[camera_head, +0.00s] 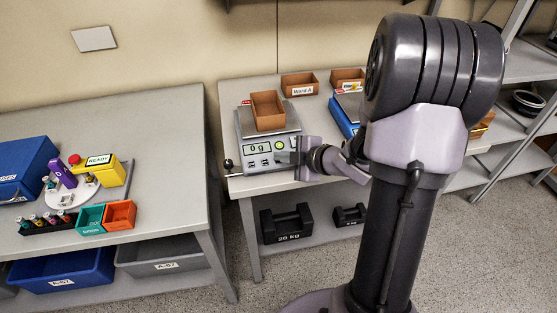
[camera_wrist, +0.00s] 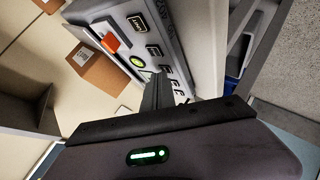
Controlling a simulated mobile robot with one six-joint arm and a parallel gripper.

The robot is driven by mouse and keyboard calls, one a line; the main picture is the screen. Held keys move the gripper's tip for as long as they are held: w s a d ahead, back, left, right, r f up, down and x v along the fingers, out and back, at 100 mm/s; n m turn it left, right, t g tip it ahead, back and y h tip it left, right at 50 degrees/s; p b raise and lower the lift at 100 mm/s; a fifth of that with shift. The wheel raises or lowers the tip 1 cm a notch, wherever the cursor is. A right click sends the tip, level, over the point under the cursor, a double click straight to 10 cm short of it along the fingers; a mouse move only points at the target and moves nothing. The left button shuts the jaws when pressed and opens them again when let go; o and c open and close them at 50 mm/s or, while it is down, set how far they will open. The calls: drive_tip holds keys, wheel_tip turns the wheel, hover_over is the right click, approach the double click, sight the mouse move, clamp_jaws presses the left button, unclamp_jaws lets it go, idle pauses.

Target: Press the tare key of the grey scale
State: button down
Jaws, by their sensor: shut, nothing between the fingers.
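The grey scale (camera_head: 270,125) stands on the bench, its display (camera_head: 257,148) reading 0 g. A brown open box (camera_head: 267,110) sits on its pan. A round yellow-green key (camera_head: 280,145) is right of the display; the key also shows in the wrist view (camera_wrist: 137,61), with several dark keys (camera_wrist: 154,50) beside it. Their labels are too small to read surely. My gripper (camera_head: 295,148) is at the right of the scale's front panel. In the wrist view its shut, empty fingers (camera_wrist: 158,82) overlap the panel near the round key. I cannot tell whether they touch it.
A blue scale (camera_head: 345,115) stands to the right, partly hidden by my arm. Brown boxes, one marked Ward A (camera_head: 300,87), stand behind. Dark weights (camera_head: 287,223) lie on the lower shelf. A left table (camera_head: 165,150) holds a yellow READY device (camera_head: 103,168) and small bins.

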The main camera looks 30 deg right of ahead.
idle(0.3)
drive_tip(key=shift+s+r+p, duration=0.2)
drive_tip(key=shift+r+p, duration=0.45)
drive_tip(key=r+p, duration=0.1)
drive_tip(key=s+r+p, duration=0.1)
drive_tip(key=r+p, duration=0.2)
drive_tip(key=r, duration=0.1)
drive_tip(key=shift+s+a, duration=0.15)
drive_tip(key=shift+a, duration=0.1)
drive_tip(key=shift+f, duration=0.1)
idle(0.4)
